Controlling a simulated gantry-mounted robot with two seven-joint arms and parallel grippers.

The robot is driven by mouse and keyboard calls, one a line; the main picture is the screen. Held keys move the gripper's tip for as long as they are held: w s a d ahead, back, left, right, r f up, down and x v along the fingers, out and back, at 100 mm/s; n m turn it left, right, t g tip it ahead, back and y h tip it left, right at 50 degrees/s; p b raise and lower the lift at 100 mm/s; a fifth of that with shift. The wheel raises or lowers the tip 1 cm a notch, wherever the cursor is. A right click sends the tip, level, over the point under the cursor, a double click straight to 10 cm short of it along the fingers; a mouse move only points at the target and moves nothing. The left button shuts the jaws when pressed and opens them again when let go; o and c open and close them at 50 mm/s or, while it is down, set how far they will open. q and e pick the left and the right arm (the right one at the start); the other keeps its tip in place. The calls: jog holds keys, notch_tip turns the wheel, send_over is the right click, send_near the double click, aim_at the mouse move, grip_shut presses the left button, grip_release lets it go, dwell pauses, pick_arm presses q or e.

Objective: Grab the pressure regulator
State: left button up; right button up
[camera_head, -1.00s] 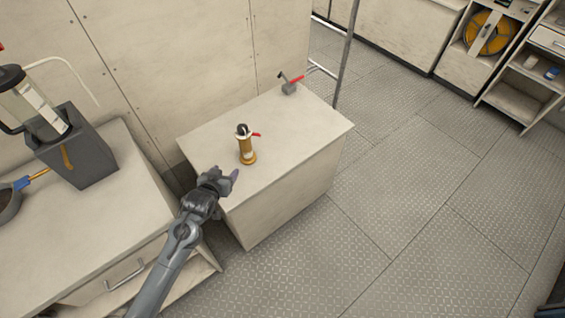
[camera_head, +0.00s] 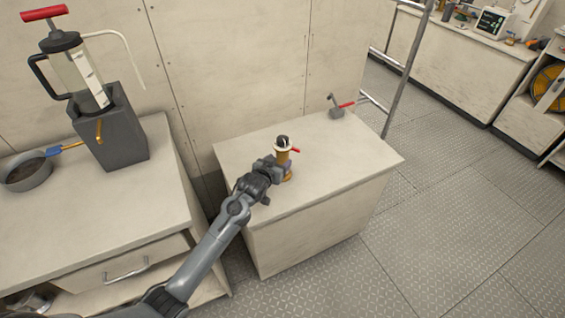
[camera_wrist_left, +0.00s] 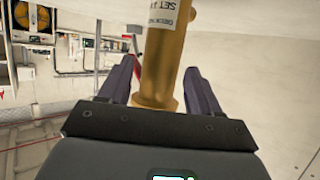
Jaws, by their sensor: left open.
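The pressure regulator (camera_head: 283,152) looks like an upright brass cylinder with a white collar, a dark top and a red lever. It stands on the pale cabinet top near its middle. My left gripper (camera_head: 277,170) is at its lower body, coming from the front left. In the left wrist view the brass body (camera_wrist_left: 166,55) rises between the two dark fingers of the gripper (camera_wrist_left: 160,88), with a gap on each side. The gripper is open around it. A printed label shows on the body. My right gripper is not in view.
A small grey valve with a red handle (camera_head: 338,111) sits at the cabinet's back right corner. The cabinet top (camera_head: 345,165) is otherwise clear. At left, a counter holds a grey box (camera_head: 120,140) with a pump and a pan (camera_head: 28,172). A metal rail (camera_head: 408,65) stands behind right.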

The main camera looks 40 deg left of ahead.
pick_arm(q)
jog(key=shift+w+a+f, duration=0.15)
jog(key=shift+w+f, duration=0.05)
jog(key=shift+w, duration=0.2)
jog(key=shift+b+x, duration=0.8)
jog(key=shift+x, duration=1.4)
jog(key=shift+a+r, duration=0.1)
jog(key=shift+r, duration=0.15)
jog(key=c, duration=0.9)
jog(key=shift+r, duration=0.1)
jog(key=shift+c, duration=0.9)
